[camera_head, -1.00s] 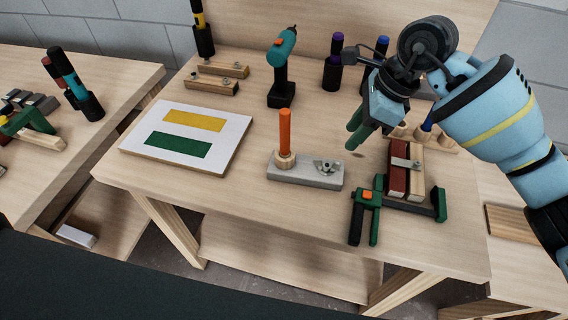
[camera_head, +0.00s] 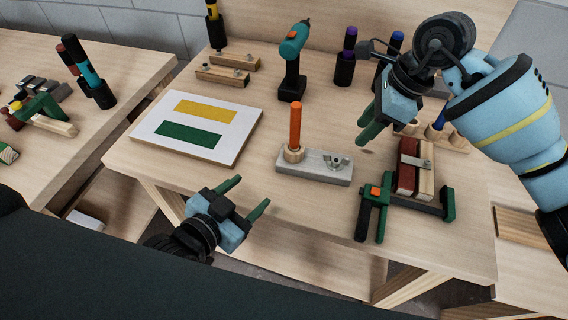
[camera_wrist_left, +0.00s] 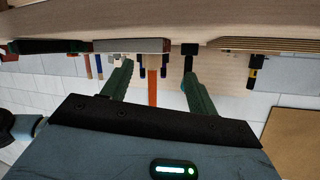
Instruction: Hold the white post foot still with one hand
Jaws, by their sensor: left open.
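The white post foot (camera_head: 330,169) is a pale grey-white block lying flat on the table, with a wing nut at its right end. An orange post (camera_head: 295,124) stands upright in a round wooden collar on its left end. The foot (camera_wrist_left: 135,45) and post (camera_wrist_left: 152,88) also show in the left wrist view, upside down. My left gripper (camera_head: 248,196) is open and empty at the table's front edge, left of and nearer than the foot, not touching it. In its wrist view the fingers (camera_wrist_left: 160,85) are apart. My right gripper (camera_head: 370,125) hangs behind and right of the foot; its finger gap is unclear.
A green clamp (camera_head: 374,208) and red and plain battens (camera_head: 408,172) lie right of the foot. A drill (camera_head: 293,62) stands behind it. A white board with yellow and green patches (camera_head: 176,148) lies left. The table is bare directly in front of the foot.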

